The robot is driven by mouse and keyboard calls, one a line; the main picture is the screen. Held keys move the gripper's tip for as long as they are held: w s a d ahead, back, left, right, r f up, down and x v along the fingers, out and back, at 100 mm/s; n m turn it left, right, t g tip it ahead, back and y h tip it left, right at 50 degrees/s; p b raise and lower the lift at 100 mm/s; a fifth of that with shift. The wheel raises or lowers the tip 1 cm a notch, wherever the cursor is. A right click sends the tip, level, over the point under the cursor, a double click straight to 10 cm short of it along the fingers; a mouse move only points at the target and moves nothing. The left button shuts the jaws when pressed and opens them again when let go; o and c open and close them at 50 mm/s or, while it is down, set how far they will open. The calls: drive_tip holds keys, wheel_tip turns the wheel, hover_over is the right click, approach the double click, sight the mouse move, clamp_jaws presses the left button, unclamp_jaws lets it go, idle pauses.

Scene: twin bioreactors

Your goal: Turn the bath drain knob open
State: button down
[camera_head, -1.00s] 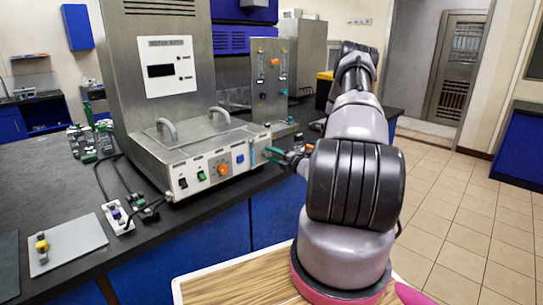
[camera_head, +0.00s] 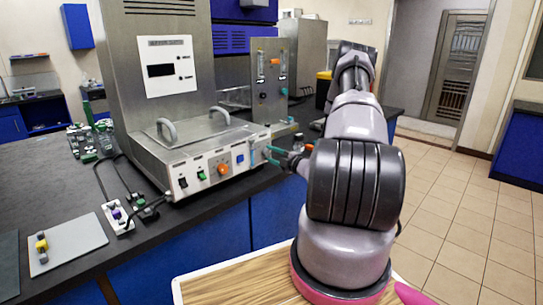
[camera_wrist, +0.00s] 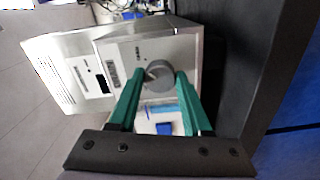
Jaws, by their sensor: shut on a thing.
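The bath drain knob (camera_wrist: 157,80) is a round grey knob on a pale metal face of the bath, seen in the wrist view. My gripper (camera_wrist: 160,74) has its two green fingers on either side of this knob, shut on it. In the head view my gripper (camera_head: 270,155) is at the right end of the bath unit (camera_head: 200,150), by the end of its front panel. The knob cannot be made out there. How far the knob is turned is hard to tell.
The front panel carries an orange knob (camera_head: 222,169), a blue button (camera_head: 240,158) and a green button (camera_head: 201,176). A metal flowmeter panel (camera_head: 270,85) stands behind.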

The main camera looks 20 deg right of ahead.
drive_tip(key=shift+c, duration=1.7)
unclamp_jaws()
drive_tip(key=shift+s, duration=0.1)
drive_tip(key=v, duration=1)
drive_tip(key=shift+s, duration=0.3)
drive_tip(key=shift+d, duration=0.2)
